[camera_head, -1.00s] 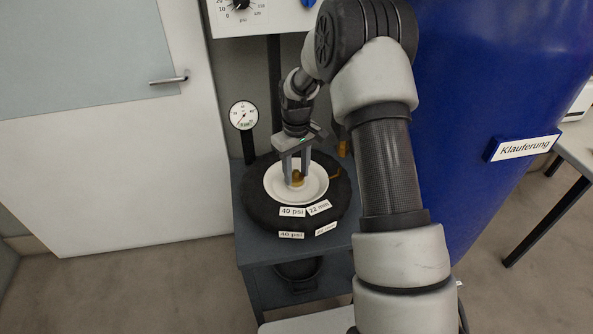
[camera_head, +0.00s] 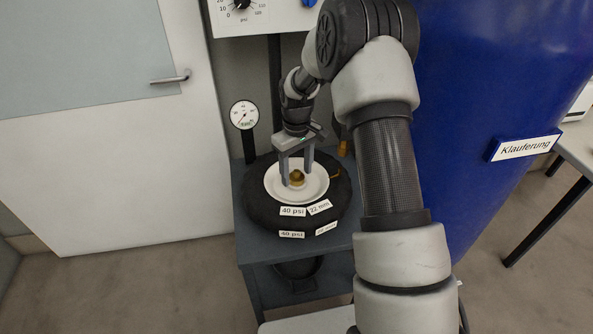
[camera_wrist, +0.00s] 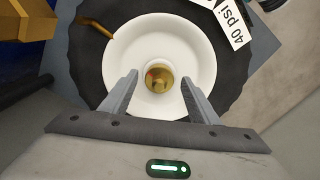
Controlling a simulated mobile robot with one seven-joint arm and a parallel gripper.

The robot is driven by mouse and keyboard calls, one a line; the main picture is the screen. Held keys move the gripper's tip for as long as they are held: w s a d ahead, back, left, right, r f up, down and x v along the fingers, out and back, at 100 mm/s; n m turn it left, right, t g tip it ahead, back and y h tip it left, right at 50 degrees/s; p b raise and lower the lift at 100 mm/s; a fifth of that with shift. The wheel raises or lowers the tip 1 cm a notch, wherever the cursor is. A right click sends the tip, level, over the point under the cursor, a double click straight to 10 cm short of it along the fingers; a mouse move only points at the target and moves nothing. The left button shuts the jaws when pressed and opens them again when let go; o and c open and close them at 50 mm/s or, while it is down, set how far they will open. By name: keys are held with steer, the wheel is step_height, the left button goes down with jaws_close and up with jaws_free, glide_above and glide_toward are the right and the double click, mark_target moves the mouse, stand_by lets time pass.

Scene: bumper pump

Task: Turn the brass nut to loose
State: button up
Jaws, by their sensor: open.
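The brass nut (camera_head: 297,177) sits in the middle of a white round hub or dish (camera_head: 318,188), which lies on a black tyre (camera_head: 262,214). In the wrist view the brass nut (camera_wrist: 158,77) shows at the centre of the white dish (camera_wrist: 121,57). My gripper (camera_head: 297,178) points down over the dish, its fingers spread on either side of the nut. In the wrist view the fingers of my gripper (camera_wrist: 160,82) are apart, with clear gaps to the nut. Nothing is held.
Labels on the tyre read "40 psi" (camera_head: 292,211) and "22 mm" (camera_head: 319,207). A dark grey stand (camera_head: 249,250) carries the tyre. A round gauge (camera_head: 244,115) stands behind left. A blue tank (camera_head: 480,90) is close on the right; a door (camera_head: 130,150) is left.

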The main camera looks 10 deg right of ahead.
mark_target(297, 171)
step_height(297, 171, up, 17)
steer(key=p, duration=0.2)
steer(key=shift+r, duration=0.15)
steer(key=shift+r, duration=0.1)
